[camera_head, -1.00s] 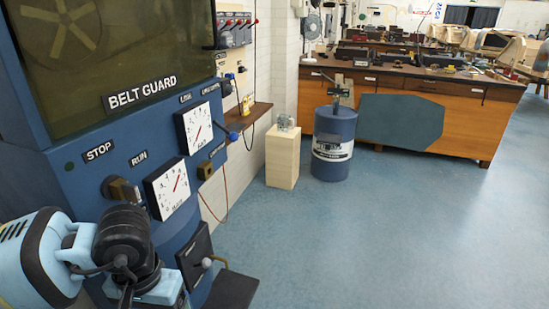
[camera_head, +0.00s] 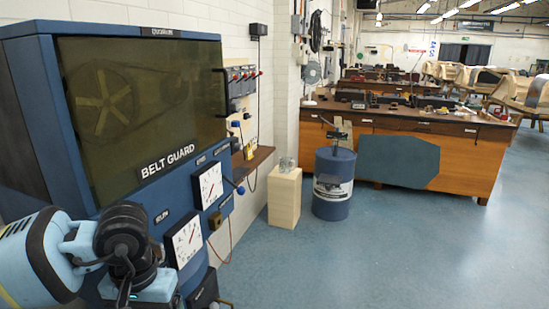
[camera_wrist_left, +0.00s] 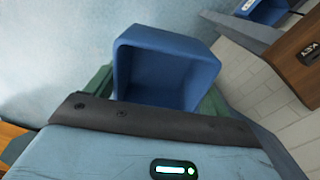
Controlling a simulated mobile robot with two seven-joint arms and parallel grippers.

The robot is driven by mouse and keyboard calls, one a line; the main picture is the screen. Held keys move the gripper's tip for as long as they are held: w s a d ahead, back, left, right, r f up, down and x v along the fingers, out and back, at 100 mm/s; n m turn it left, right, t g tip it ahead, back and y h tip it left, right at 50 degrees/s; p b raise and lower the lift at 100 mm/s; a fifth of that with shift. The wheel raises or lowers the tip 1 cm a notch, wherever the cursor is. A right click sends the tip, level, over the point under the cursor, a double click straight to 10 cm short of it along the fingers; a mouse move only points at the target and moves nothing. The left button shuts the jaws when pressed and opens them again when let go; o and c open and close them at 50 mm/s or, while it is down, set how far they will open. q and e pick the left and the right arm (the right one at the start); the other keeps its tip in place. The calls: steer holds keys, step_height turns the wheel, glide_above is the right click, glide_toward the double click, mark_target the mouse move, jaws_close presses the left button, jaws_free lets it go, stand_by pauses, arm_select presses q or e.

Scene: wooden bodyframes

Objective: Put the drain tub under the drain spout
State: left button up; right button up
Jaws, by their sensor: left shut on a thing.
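The drain tub (camera_wrist_left: 168,42), a blue open box, fills the middle of the left wrist view. It looks empty, and its opening faces the camera. My left gripper (camera_wrist_left: 160,88) is shut on it, with green fingers showing at both sides of it. In the head view my left arm is at the lower left in front of the blue machine (camera_head: 150,195); the tub and fingertips are out of that picture. I cannot make out the drain spout in either view. My right gripper is not in view.
The machine has a belt guard (camera_head: 140,95) and white dials (camera_head: 184,242). Beyond it stand a pale wooden block (camera_head: 284,198), a blue drum (camera_head: 332,185) and a long wooden workbench (camera_head: 470,155). The blue floor (camera_head: 400,255) in front is clear.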

arm_select(q)
steer(key=shift+r, duration=0.2)
steer(key=s+f, duration=0.4)
steer(key=f, duration=0.1)
stand_by(0.4)
stand_by(0.5)
